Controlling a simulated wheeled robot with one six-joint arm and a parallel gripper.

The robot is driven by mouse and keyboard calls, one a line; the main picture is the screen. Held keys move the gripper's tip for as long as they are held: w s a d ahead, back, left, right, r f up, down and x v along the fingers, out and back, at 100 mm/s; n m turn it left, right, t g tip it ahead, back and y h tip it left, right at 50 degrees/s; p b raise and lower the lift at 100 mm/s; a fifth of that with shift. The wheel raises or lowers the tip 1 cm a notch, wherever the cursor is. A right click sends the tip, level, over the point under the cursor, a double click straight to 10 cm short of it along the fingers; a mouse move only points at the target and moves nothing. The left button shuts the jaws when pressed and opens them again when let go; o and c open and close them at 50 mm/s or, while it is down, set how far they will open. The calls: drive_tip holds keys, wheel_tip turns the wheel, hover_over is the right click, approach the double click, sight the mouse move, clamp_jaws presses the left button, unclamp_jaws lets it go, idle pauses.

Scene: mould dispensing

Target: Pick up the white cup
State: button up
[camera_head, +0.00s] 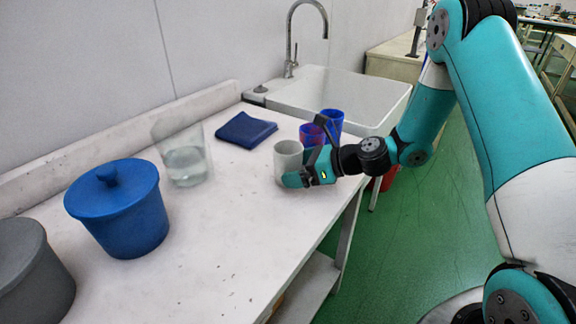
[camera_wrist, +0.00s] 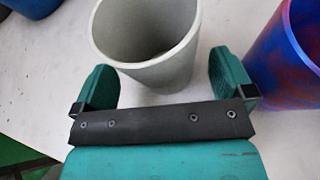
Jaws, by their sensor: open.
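The white cup (camera_head: 288,159) stands upright and open-topped on the white table, near its right edge in the head view. In the wrist view the cup (camera_wrist: 150,45) looks greyish white and its near side lies between the two fingers. My gripper (camera_wrist: 163,85) is open, with one teal finger on each side of the cup. I see no clear contact between the fingers and the cup. In the head view my gripper (camera_head: 300,178) is low at the cup's near right side and hides part of its base.
A red-blue cup (camera_head: 311,133) and a blue cup (camera_head: 332,121) stand close behind; the red-blue one is just right of my gripper in the wrist view (camera_wrist: 290,55). A folded blue cloth (camera_head: 245,130), a clear water container (camera_head: 185,160), a blue lidded pot (camera_head: 120,210) and a sink (camera_head: 340,95) are around.

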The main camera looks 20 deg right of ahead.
drive_tip(key=shift+x, duration=0.85)
drive_tip(key=c, duration=1.1)
